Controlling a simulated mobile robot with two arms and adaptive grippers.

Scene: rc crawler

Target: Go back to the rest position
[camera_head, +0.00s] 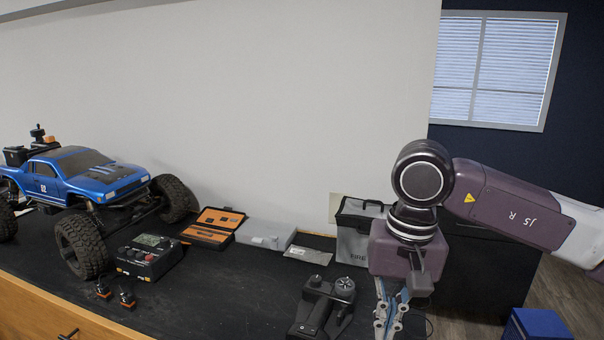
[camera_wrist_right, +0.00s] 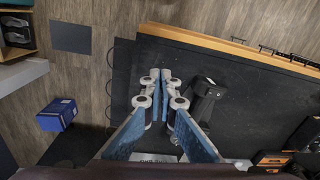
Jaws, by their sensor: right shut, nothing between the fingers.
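My right gripper (camera_head: 388,318) hangs pointing down at the right end of the black bench top, beside the radio controller (camera_head: 322,308). Its fingertips are cut off by the lower edge of the head view. In the right wrist view the gripper (camera_wrist_right: 160,78) has its blue-padded fingers together, with nothing between them, above the dark mat. The controller (camera_wrist_right: 204,98) lies just right of the fingers there, apart from them as far as I can see. My left gripper is in neither view.
A blue RC crawler (camera_head: 90,180) stands at the left. A charger (camera_head: 150,257), an open orange-lined case (camera_head: 213,228), a grey box (camera_head: 266,234) and a grey bag (camera_head: 354,236) line the bench. A blue box (camera_head: 536,324) stands on the floor at right.

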